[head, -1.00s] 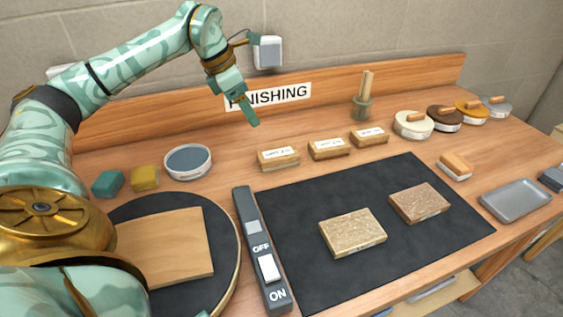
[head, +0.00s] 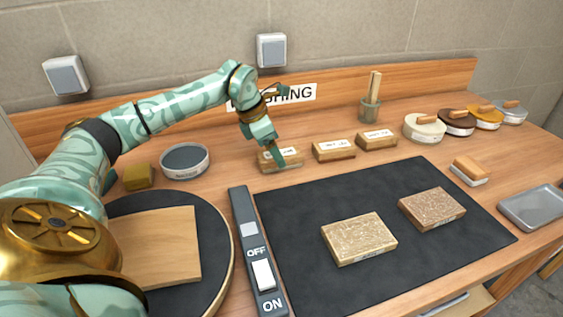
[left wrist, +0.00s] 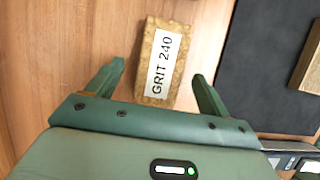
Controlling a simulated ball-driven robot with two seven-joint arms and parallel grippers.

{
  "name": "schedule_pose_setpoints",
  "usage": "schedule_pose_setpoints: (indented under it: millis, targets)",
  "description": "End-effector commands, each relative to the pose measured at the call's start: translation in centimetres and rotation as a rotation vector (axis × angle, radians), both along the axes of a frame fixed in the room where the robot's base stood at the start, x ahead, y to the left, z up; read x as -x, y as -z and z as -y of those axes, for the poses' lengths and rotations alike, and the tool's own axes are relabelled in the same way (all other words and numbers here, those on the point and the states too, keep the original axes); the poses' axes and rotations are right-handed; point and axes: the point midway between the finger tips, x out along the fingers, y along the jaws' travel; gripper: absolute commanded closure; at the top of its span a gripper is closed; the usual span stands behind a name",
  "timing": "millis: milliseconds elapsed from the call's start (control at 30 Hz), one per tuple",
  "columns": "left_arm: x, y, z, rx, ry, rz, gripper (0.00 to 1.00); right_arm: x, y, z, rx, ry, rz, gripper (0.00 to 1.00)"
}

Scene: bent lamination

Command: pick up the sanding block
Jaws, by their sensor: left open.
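A tan block with a white label (head: 268,161) lies at the left end of a row of three labelled blocks at the back of the bench. My left gripper (head: 284,158) is over it and partly hides it. In the left wrist view, the block (left wrist: 152,90) reads GRIT 240 and has a grainy surface. It lies between the fingers of my open left gripper (left wrist: 157,70), with a gap on each side. I cannot tell how far the fingertips are above the bench. My right gripper is out of view.
Two more labelled blocks (head: 334,150) (head: 377,140) stand to the right. A dark mat (head: 300,225) in front bears two speckled blocks (head: 359,238) (head: 432,208). An ON/OFF switch strip (head: 247,215), a round grey-topped tin (head: 185,160) and a wooden board (head: 160,245) are at left.

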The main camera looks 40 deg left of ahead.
Motion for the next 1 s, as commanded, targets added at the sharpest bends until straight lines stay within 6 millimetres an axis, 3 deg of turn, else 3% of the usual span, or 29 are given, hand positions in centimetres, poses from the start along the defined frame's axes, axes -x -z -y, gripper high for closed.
schedule_pose_setpoints:
  millis: [33,100,300,467,800,1000]
  targets:
    - [-0.3,1.1,0.2,0.002,0.001,-0.005,0.20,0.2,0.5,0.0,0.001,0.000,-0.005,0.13]
    - [-0.4,1.5,0.3,0.001,0.000,-0.003,0.20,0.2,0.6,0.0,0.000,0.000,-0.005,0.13]
    - [-0.4,1.2,0.3,0.000,0.000,0.000,0.23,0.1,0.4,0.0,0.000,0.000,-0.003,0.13]
    - [-0.4,1.3,0.3,0.000,0.000,0.000,0.67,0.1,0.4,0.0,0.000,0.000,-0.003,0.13]
    - [-0.4,1.1,0.3,0.000,0.000,0.000,0.69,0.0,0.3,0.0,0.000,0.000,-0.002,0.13]
    - [-0.4,-1.1,0.3,0.000,0.000,0.005,0.69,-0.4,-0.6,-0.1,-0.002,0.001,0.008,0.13]
